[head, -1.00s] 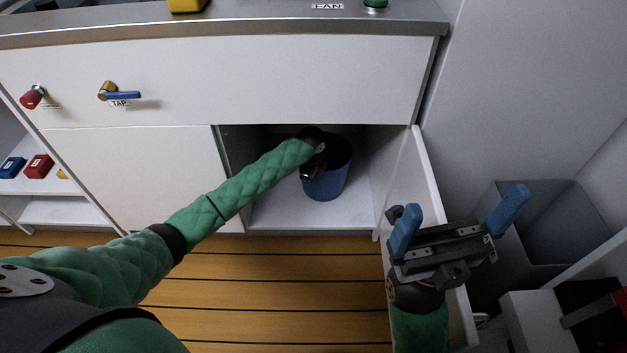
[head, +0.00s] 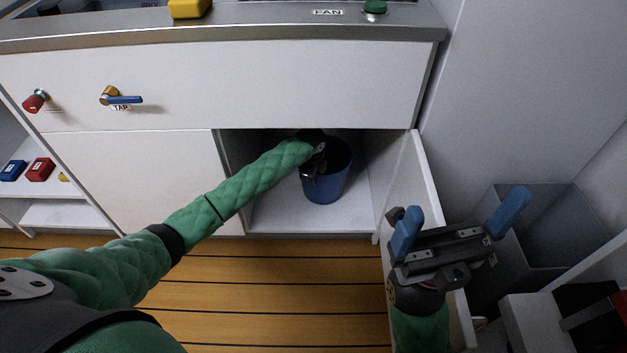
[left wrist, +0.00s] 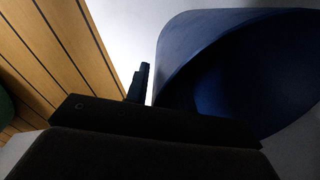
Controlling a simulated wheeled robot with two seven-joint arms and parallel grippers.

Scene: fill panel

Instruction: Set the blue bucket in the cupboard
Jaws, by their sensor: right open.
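The blue bucket (head: 326,187) stands upright inside the open cupboard (head: 265,217), towards the right, and appears to be on its white floor. My left arm reaches into the cupboard, and my left gripper (head: 312,168) is at the bucket's left rim. In the left wrist view the bucket (left wrist: 195,45) is close, and one dark finger shows beside its outer wall. The other finger is hidden, so the grip on the rim cannot be made out. My right gripper (head: 461,229) is open and empty in front of the cupboard door (head: 426,180).
The cupboard door stands open at the right of the opening. A grey bin (head: 545,225) stands further right. The counter front above carries a tap handle (head: 121,97) and a red knob (head: 36,101). Wooden floor (head: 290,290) lies clear in front.

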